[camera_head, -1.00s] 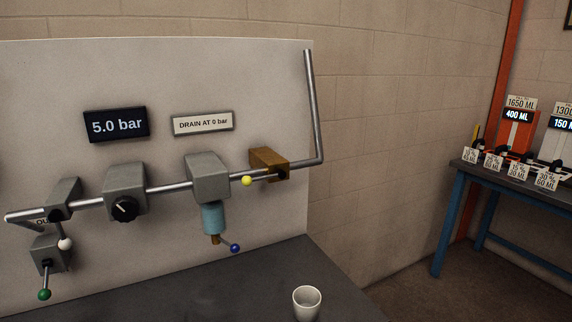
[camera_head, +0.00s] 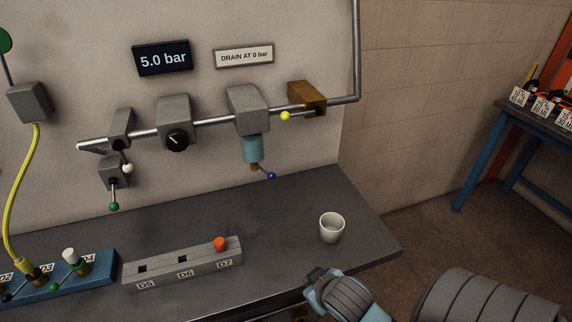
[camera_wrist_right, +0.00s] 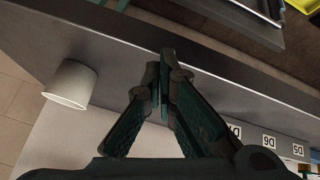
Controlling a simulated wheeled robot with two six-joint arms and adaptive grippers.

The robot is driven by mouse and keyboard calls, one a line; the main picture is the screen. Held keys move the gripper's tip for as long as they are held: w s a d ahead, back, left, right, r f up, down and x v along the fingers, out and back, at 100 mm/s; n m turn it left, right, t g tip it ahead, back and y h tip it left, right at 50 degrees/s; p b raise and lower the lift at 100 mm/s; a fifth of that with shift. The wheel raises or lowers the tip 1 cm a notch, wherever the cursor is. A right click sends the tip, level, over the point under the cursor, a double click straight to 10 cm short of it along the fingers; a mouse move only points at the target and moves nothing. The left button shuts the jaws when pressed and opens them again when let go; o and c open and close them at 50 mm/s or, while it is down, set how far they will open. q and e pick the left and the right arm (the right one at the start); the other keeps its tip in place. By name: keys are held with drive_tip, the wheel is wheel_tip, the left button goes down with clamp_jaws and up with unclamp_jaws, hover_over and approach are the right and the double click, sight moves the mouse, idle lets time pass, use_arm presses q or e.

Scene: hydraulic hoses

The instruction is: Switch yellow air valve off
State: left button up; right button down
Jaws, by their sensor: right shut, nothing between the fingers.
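The yellow-knobbed air valve lever (camera_head: 285,116) sticks out to the left from a brass valve body (camera_head: 307,96) on the metal pipe, on the upright panel. The lever lies roughly along the pipe. A display (camera_head: 163,58) above reads 5.0 bar. My right gripper (camera_head: 316,278) is at the bench's front edge, low and well away from the valve. In the right wrist view its fingers (camera_wrist_right: 160,62) come together at the tips with nothing between them. My left gripper is in no view.
A white cup (camera_head: 331,228) stands on the grey bench (camera_head: 300,200) below the valve. A blue-knobbed drain lever (camera_head: 271,176), a regulator knob (camera_head: 176,139) and a green-knobbed lever (camera_head: 113,206) are further left. A grey D5–D7 block (camera_head: 185,265) lies on the bench.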

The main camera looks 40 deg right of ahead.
drive_tip(key=w+d+r+t+h, duration=0.2)
drive_tip(key=w+d+r+t, duration=0.15)
drive_tip(key=w+r, duration=0.45)
wheel_tip(320, 180, up, 29)
drive_tip(key=m+t+h+p, duration=0.1)
drive_tip(key=t+p, duration=0.1)
drive_tip(key=t, duration=0.7)
hover_over(299, 114)
drive_tip(key=w+a, duration=0.1)
drive_tip(key=a, duration=0.4)
drive_tip(key=f, duration=0.1)
drive_tip(key=s+f, duration=0.1)
drive_tip(key=f, duration=0.1)
drive_tip(key=d+f, duration=0.1)
drive_tip(key=shift+s+f+b, duration=0.15)
drive_tip(key=shift+b, duration=0.15)
drive_tip(key=shift+w+a+f, duration=0.1)
drive_tip(key=shift+w, duration=0.1)
